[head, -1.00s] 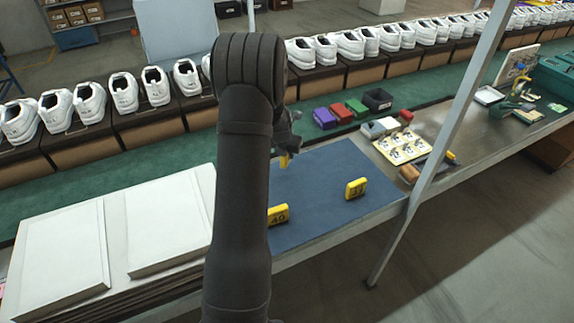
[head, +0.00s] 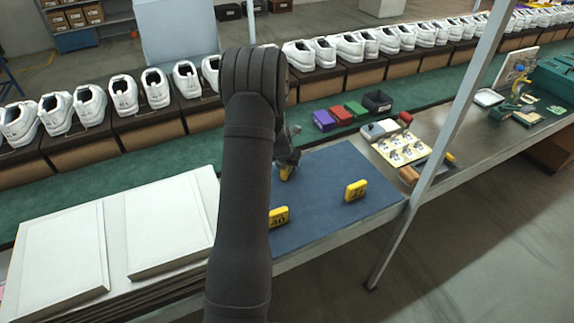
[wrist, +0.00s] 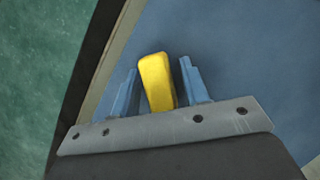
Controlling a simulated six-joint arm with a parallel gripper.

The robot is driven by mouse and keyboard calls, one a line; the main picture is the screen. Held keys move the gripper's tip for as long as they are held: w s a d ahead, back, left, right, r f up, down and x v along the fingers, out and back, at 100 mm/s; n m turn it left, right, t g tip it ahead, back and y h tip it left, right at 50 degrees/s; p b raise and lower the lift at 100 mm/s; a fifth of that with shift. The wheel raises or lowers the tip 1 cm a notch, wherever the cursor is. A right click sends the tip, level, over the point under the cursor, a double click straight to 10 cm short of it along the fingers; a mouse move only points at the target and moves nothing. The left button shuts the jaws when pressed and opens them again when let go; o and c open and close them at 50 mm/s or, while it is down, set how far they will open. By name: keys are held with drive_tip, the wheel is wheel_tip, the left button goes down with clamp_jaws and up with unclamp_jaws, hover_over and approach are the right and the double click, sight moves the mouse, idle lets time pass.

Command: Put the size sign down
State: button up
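A yellow size sign (head: 286,173) is at the back left part of the blue mat (head: 325,187), below my gripper (head: 288,160) and partly hidden by it. In the wrist view the sign (wrist: 157,80) stands between the two blue fingers of my gripper (wrist: 158,88), with a narrow gap on each side. The fingers are open around it. It seems to rest on the mat. Two other yellow signs stand on the mat: one reading 40 (head: 279,217), partly behind my arm, and another (head: 355,190) at the right.
White shoes on boxes (head: 350,73) line the green belt (head: 180,156) behind. Small coloured boxes (head: 340,114) and a card of parts (head: 402,150) lie back right. White panels (head: 165,220) lie at left. A grey post (head: 440,145) rises at right. The mat's middle is clear.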

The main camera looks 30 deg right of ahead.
drive_tip(key=shift+r, duration=0.15)
drive_tip(key=v, duration=1.2)
drive_tip(key=x, duration=1.2)
drive_tip(key=shift+w+r, duration=0.1)
drive_tip(key=shift+r, duration=1.15)
drive_tip(key=shift+f, duration=0.1)
